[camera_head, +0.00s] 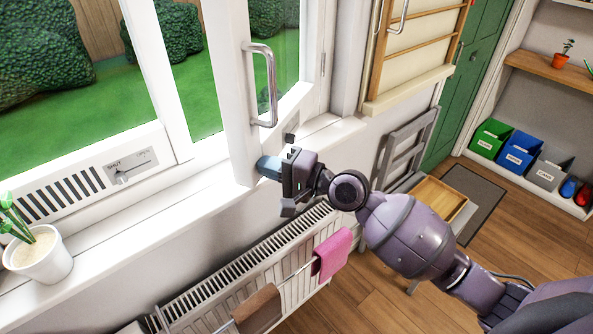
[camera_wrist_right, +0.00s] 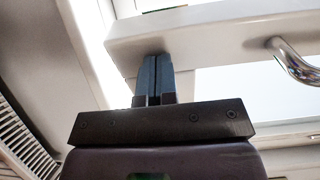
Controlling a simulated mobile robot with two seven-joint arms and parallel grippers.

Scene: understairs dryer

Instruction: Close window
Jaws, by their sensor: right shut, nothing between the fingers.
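The window sash (camera_head: 233,90) is white, with a chrome pull handle (camera_head: 264,85) on its stile. It stands ajar, swung into the room, with a gap to the fixed frame at its left; a hinge shows at its right. My right gripper (camera_head: 264,166) is at the sash's lower corner, below the handle, with its blue fingers pressed together and empty. In the right wrist view the fingertips (camera_wrist_right: 154,62) meet or nearly meet the sash's face (camera_wrist_right: 190,35); contact is not certain. The handle (camera_wrist_right: 295,62) is off to their right. My left gripper is not in view.
A potted plant (camera_head: 38,255) stands on the sill at left. A radiator (camera_head: 190,300) with a pink cloth (camera_head: 332,254) and a brown cloth (camera_head: 257,310) is below.

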